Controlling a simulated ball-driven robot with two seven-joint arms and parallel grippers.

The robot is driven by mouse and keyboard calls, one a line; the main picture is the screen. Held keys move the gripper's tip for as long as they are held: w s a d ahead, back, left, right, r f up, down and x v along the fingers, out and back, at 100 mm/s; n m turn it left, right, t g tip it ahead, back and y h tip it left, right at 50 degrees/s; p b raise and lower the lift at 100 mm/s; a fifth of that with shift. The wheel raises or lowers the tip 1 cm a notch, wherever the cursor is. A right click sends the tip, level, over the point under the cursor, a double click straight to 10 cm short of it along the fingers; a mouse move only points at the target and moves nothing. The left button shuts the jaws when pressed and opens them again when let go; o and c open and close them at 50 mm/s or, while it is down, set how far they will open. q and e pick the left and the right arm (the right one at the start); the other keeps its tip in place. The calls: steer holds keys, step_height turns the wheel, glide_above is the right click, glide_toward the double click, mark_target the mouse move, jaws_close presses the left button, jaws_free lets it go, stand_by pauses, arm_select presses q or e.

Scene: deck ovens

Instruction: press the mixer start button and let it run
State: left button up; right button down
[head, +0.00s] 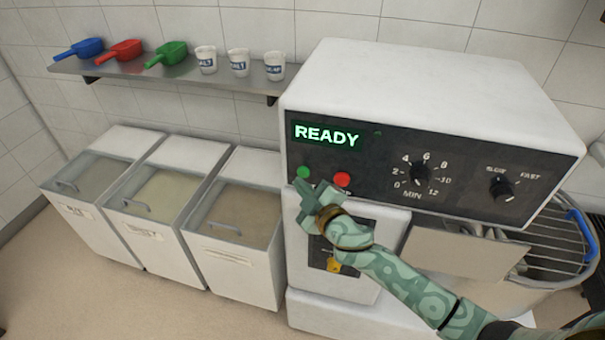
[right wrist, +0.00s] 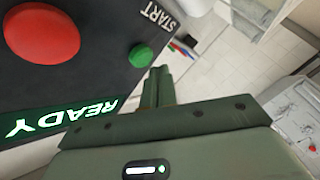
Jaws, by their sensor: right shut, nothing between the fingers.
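The white mixer (head: 430,85) has a black control panel, and its display (head: 326,136) reads READY in green. The green start button (head: 303,172) is at the panel's lower left, with the red button (head: 342,179) to its right. My right gripper (head: 302,188) is shut and empty, its tips just below the green button. In the right wrist view the shut fingers (right wrist: 158,74) point close beside the green button (right wrist: 141,55), under the word START; I cannot tell whether they touch it. The red button (right wrist: 42,30) is clear of the fingers. My left gripper is not in view.
A minute dial (head: 418,173) and a slow-fast dial (head: 501,187) are right of the buttons. The wire bowl guard (head: 555,240) is at the right. Ingredient bins (head: 232,215) stand at the left, under a shelf (head: 185,78) with scoops and cups.

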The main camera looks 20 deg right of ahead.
steer(key=shift+w, duration=0.1)
steer(key=shift+w+d, duration=0.25)
steer(key=shift+w, duration=0.05)
steer(key=shift+w+d, duration=0.25)
steer(key=shift+w, duration=0.1)
stand_by(0.9)
steer(key=shift+s, duration=0.1)
steer(key=shift+s+a, duration=0.45)
steer(key=shift+s, duration=0.2)
steer(key=s+a, duration=0.1)
steer(key=s, duration=0.1)
steer(key=s+a+p, duration=0.1)
steer(key=s, duration=0.1)
steer(key=shift+a, duration=0.4)
